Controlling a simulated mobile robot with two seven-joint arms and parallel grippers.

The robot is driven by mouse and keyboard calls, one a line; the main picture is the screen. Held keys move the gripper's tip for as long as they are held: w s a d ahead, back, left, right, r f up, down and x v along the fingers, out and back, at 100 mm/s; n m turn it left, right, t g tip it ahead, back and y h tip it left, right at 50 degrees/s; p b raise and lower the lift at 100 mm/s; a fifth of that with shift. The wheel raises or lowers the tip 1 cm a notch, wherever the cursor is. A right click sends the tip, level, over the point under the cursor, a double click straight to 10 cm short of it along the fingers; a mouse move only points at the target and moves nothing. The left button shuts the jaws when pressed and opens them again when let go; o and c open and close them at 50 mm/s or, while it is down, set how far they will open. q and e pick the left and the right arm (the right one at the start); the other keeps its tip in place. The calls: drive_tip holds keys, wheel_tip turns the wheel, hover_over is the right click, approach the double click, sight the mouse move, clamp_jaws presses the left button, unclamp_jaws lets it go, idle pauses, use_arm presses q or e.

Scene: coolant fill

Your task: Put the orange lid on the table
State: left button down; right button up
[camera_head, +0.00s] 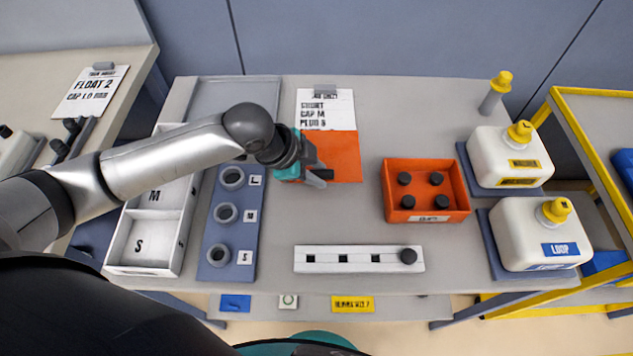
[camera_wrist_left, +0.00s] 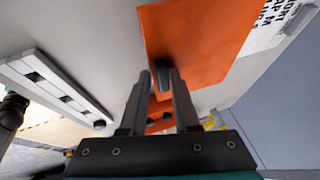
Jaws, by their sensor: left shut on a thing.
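The orange lid (camera_head: 343,160) is a flat orange panel near the table's middle, just below a printed sheet. It also fills the upper middle of the left wrist view (camera_wrist_left: 205,35). My left gripper (camera_head: 318,176) reaches in from the left and is shut on the lid near its lower left edge, which the fingers partly hide. In the left wrist view the fingertips (camera_wrist_left: 162,72) overlap the lid. I cannot tell whether the lid touches the table (camera_head: 430,110).
An orange crate (camera_head: 428,217) with several black caps stands to the right. A white rack (camera_head: 340,267) lies in front, a blue holder (camera_head: 228,265) and white tray (camera_head: 130,262) to the left. White jugs (camera_head: 505,150) stand at the right.

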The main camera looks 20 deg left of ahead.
use_arm(q)
drive_tip(key=shift+f+b, duration=0.35)
drive_tip(key=shift+f, duration=1.55)
drive_tip(key=shift+f, duration=0.1)
drive_tip(key=c, duration=0.9)
unclamp_jaws()
drive_tip(key=p+v, duration=0.2)
drive_tip(key=v, duration=1)
drive_tip(key=shift+p, duration=0.3)
